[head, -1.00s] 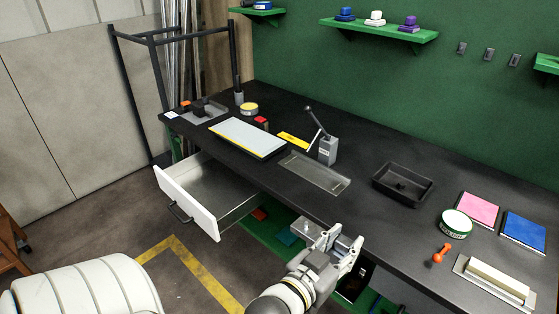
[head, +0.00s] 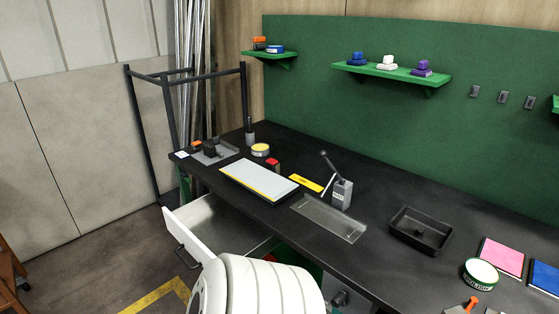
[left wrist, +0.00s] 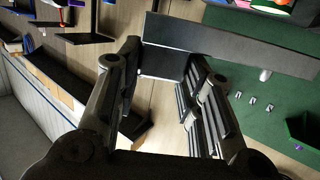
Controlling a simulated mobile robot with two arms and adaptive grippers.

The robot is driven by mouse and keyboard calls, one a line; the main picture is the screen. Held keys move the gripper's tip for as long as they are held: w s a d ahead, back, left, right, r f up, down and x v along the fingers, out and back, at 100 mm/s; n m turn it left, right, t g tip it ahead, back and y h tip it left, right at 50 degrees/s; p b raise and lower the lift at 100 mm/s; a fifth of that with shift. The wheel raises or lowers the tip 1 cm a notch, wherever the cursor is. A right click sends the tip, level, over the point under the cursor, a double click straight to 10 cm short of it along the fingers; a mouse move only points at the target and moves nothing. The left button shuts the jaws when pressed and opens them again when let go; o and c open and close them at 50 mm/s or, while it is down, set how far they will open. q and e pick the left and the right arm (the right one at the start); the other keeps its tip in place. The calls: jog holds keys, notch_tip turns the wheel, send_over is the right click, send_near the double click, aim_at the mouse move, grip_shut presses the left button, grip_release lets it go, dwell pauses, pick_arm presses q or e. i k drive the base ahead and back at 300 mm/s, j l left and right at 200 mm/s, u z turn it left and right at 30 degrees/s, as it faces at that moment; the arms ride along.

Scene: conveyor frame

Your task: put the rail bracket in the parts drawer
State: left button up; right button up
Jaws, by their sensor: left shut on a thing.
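The parts drawer (head: 191,234) stands pulled out under the left part of the bench, with a white front and a grey inside. My white arm link hides its near right part. In the left wrist view my left gripper (left wrist: 165,85) is shut on a dark grey, angled piece, seemingly the rail bracket (left wrist: 235,45). A long flat flange runs to the right beyond the fingers and a shorter face (left wrist: 163,62) lies between them. In the head view the left gripper and the bracket do not show. My right gripper is not in view.
The black bench (head: 270,215) carries a white board (head: 258,180), a clear shallow tray (head: 328,218), a lever tool (head: 342,192), a black bin (head: 420,231) and a green-white tin (head: 480,274). A black frame (head: 150,140) stands behind the drawer. Green shelves hang on the wall.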

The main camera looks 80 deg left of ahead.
aim_at(238, 240)
jog(key=k+j+z, duration=0.25)
jog(key=j, duration=0.2)
jog(key=k+j+z, duration=0.1)
jog(key=j+z, duration=0.15)
jog(key=j, duration=0.25)
jog(key=k+j+z, duration=0.25)
jog(key=j, duration=0.15)
jog(key=k+j+z, duration=0.45)
jog(key=k+j, duration=1.55)
